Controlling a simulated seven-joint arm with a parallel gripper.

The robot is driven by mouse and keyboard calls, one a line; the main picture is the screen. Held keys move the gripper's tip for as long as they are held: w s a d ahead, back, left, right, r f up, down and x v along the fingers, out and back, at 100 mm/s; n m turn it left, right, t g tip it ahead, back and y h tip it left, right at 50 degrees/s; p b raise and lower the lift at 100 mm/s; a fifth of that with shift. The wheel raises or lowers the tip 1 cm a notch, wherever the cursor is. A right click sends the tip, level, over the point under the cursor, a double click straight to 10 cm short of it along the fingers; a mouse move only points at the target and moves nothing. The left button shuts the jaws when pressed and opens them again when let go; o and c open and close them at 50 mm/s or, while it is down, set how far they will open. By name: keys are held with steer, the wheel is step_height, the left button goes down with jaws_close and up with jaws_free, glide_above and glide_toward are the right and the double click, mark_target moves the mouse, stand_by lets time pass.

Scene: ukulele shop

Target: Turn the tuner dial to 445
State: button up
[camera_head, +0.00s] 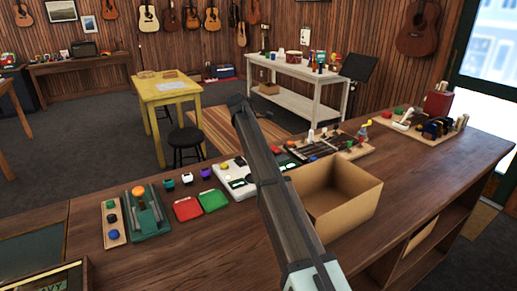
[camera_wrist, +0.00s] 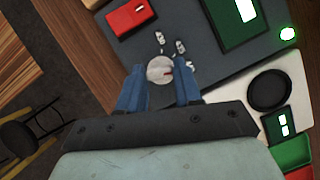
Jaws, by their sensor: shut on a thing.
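In the wrist view, a round pale grey dial (camera_wrist: 157,66) with a short red mark sits on a dark grey panel (camera_wrist: 207,66). My gripper (camera_wrist: 160,74) has its blue fingers on either side of the dial and is shut on it. The red mark points roughly to the right in that view. A dark green unit with a bright white display (camera_wrist: 246,10) is on the same panel; no number on it can be read. In the head view, my arm crosses the middle of the counter, and my fingers and the dial cannot be made out.
A white device (camera_wrist: 296,68) with a black disc lies beside the panel. A small red box (camera_wrist: 131,16) is near the dial. An open cardboard box (camera_head: 352,207) stands right of my arm. Red and green trays (camera_head: 213,200) lie left of it on the wooden counter (camera_head: 213,252).

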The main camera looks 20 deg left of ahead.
steer(key=shift+m, duration=0.7)
steer(key=o, duration=1)
steer(key=shift+o, duration=0.2)
steer(key=v, duration=1.3)
steer(key=shift+w+a+r, duration=0.25)
steer(key=shift+a+r, duration=0.1)
